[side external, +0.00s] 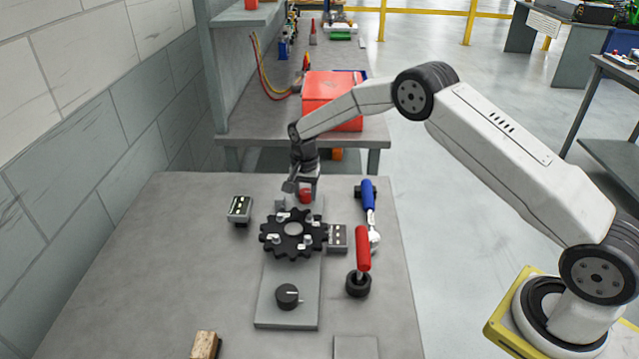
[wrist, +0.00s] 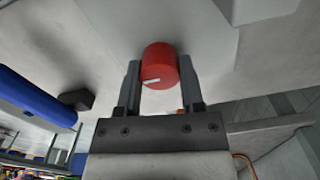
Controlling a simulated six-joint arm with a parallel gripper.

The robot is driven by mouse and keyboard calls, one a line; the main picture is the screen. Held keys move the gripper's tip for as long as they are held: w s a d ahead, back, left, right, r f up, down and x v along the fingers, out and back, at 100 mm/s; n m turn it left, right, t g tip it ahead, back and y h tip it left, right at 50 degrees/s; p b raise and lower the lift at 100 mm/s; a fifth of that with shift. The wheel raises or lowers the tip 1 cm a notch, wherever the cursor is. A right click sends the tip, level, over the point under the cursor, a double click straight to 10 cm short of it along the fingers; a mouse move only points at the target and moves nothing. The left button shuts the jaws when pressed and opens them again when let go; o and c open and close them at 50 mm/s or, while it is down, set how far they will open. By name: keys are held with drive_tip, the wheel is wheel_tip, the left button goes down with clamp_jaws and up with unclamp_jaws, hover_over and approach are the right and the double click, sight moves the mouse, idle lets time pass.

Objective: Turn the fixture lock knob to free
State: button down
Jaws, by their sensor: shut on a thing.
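A red knob (side external: 306,196) stands at the far end of a long grey fixture plate (side external: 280,320). In the wrist view the red knob (wrist: 161,66) shows a short white line on its face, pointing to the left of the picture. My gripper (side external: 304,190) points down over it. In the wrist view my gripper (wrist: 160,84) has one finger on each side of the red knob and is shut on it. A black knob (side external: 288,296) with a light pointer toward the right sits at the plate's near end. The fingers partly hide the red knob in the side view.
A black toothed wheel (side external: 274,240) with small metal pieces lies mid-plate. Small grey boxes (side external: 239,209) (side external: 337,238) stand either side. Blue-handled (side external: 368,194) and red-handled (side external: 363,249) tools lie at right. A wooden block (side external: 205,345) is at the front. The table's left front is clear.

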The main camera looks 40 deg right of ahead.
sight(306, 192)
idle(0.3)
drive_tip(key=shift+c, duration=1.1)
unclamp_jaws()
drive_tip(key=shift+r, duration=3.9)
